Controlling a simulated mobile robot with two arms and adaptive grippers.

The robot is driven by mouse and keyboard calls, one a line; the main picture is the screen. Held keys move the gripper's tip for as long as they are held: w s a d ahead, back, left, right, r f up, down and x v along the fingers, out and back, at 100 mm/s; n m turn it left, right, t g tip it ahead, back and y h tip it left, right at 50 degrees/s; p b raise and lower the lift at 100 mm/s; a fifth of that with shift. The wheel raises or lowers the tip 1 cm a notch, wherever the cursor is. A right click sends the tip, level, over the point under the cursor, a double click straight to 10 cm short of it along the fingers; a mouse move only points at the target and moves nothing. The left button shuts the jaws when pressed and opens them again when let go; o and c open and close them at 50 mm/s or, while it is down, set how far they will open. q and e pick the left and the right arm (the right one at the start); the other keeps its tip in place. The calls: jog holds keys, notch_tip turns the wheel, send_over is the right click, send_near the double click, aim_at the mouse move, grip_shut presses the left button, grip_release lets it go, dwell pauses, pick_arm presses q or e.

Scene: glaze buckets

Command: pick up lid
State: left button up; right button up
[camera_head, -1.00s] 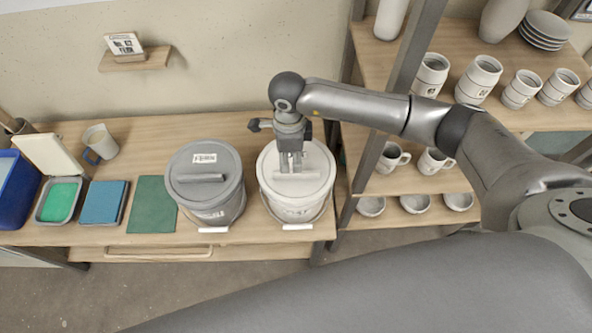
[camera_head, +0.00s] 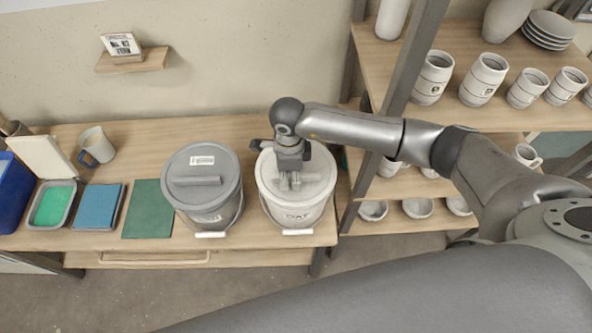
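A white bucket (camera_head: 297,214) stands near the right end of the wooden bench, closed by a pale lid (camera_head: 318,166) with a bar handle (camera_head: 304,185). My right gripper (camera_head: 290,182) points down onto this lid, with its fingertips at the handle. The fingers hide part of the handle, and I cannot tell whether they are closed on it. The lid sits on the bucket. A grey bucket (camera_head: 217,217) with a grey lid (camera_head: 203,168) and bar handle stands just to the left. My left gripper is not in view.
A green mat (camera_head: 148,210), a blue pad (camera_head: 98,206), a tray of green glaze (camera_head: 53,205) and a mug (camera_head: 97,147) are on the bench (camera_head: 160,132) to the left. A shelf (camera_head: 462,122) with cups and bowls stands close on the right.

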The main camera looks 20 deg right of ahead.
jog(key=shift+f, duration=0.15)
grip_shut()
dwell(0.4)
